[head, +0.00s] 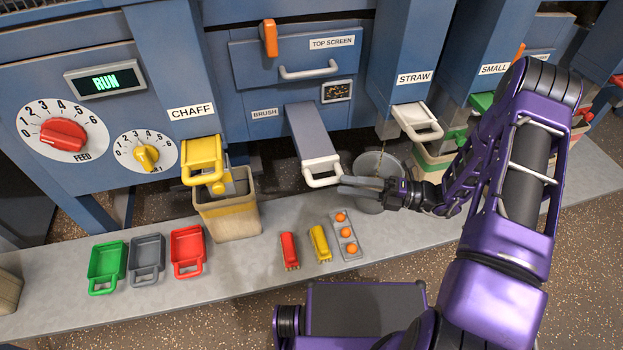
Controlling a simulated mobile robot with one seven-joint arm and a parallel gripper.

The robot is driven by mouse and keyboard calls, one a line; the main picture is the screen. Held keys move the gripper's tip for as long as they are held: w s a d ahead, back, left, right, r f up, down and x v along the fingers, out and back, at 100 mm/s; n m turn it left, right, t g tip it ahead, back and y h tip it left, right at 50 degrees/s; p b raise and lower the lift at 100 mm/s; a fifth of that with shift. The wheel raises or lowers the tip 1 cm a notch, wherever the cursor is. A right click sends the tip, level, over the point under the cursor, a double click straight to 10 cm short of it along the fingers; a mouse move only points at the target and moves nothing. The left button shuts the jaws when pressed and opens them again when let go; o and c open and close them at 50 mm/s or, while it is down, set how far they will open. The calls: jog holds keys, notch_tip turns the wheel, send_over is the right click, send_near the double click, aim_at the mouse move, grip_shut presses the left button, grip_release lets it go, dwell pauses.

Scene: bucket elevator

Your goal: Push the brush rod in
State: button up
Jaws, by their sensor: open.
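The brush rod (314,132) is a flat grey bar sticking out of the blue machine beside the BRUSH label (264,113). Its front end carries a pale cap and a white loop handle (323,180). My gripper (352,187) comes in from the right, its fingers pointing left, with the tips close beside the handle. It is open, with nothing seen between the fingers. I cannot tell whether the tips touch the handle.
A tan bin (240,219) stands left, under the CHAFF chute. The ledge (215,290) holds trays (187,249) and brushes (288,251). The TOP SCREEN drawer (290,65) is above.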

aim_at(311, 178)
jog(key=a, duration=0.6)
jog(key=w+a, duration=0.1)
jog(key=a, duration=0.2)
jog(key=shift+a+r, duration=0.1)
jog(key=shift+r, duration=0.2)
grip_shut()
jog(key=shift+w+r, duration=0.1)
jog(key=shift+r, duration=0.05)
dwell(0.7)
